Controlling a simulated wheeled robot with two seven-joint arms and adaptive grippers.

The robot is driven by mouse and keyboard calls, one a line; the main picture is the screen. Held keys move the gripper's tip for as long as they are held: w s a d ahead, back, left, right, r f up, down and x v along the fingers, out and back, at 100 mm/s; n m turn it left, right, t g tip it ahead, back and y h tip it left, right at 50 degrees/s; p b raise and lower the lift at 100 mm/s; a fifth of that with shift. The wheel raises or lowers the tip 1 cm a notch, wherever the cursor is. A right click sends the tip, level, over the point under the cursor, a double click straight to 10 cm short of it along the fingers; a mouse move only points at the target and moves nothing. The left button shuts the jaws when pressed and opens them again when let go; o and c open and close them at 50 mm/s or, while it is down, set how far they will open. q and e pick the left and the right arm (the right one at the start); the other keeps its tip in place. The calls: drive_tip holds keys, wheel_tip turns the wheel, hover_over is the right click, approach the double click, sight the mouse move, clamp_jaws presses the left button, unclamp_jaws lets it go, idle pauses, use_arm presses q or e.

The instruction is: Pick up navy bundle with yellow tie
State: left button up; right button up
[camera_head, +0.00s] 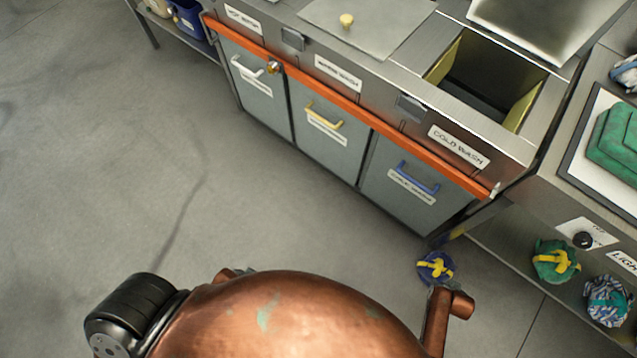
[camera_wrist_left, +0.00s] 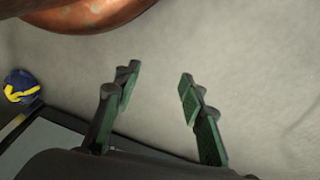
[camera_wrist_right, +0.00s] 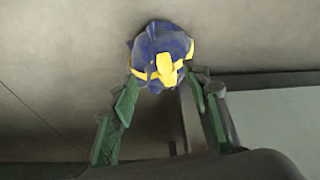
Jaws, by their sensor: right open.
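The navy bundle with the yellow tie (camera_head: 428,274) is low down by the right corner of the wash cabinet. In the head view I cannot tell whether it rests on floor or shelf. In the right wrist view the bundle (camera_wrist_right: 176,42) is straight ahead of my right gripper (camera_wrist_right: 165,82). That gripper is open, its fingertips at the bundle's lower left and right edges; I cannot tell whether they touch. In the left wrist view my left gripper (camera_wrist_left: 157,82) is open and empty over bare floor. The bundle (camera_wrist_left: 21,80) shows at that view's left edge, well apart from the fingers.
The wash cabinet (camera_head: 345,168) has an orange rail (camera_head: 350,108) along its front. A green bundle with a yellow tie (camera_head: 543,270) and a striped bundle (camera_head: 606,312) sit on the low shelf at right. Floor (camera_head: 120,180) at left is clear.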

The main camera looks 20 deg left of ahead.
drive_tip(key=b, duration=0.6)
approach(441, 264)
drive_tip(key=shift+s+f, duration=0.25)
drive_tip(key=shift+f, duration=0.6)
drive_tip(key=b+x, duration=0.1)
drive_tip(key=x, duration=0.1)
drive_tip(key=shift+w+a+f+b, duration=0.1)
drive_tip(key=shift+w+f+b, duration=0.15)
drive_tip(key=shift+w+b, duration=0.1)
drive_tip(key=b+x, duration=0.3)
drive_tip(key=x, duration=0.1)
drive_tip(key=shift+r, duration=0.1)
drive_tip(key=shift+w+f+b, duration=0.3)
drive_tip(key=shift+f+b, duration=0.05)
drive_tip(key=shift+b, duration=0.25)
use_arm(q)
drive_tip(key=w+d+f+t+h, duration=0.1)
drive_tip(key=w+d+f+t, duration=0.3)
drive_tip(key=w+f, duration=0.3)
drive_tip(key=shift+w+d+f+t+h, duration=0.2)
drive_tip(key=shift+d+t+h, duration=0.1)
drive_tip(key=shift+t, duration=0.1)
drive_tip(key=shift+r, duration=0.1)
use_arm(e)
drive_tip(key=shift+r, duration=0.1)
clamp_jaws()
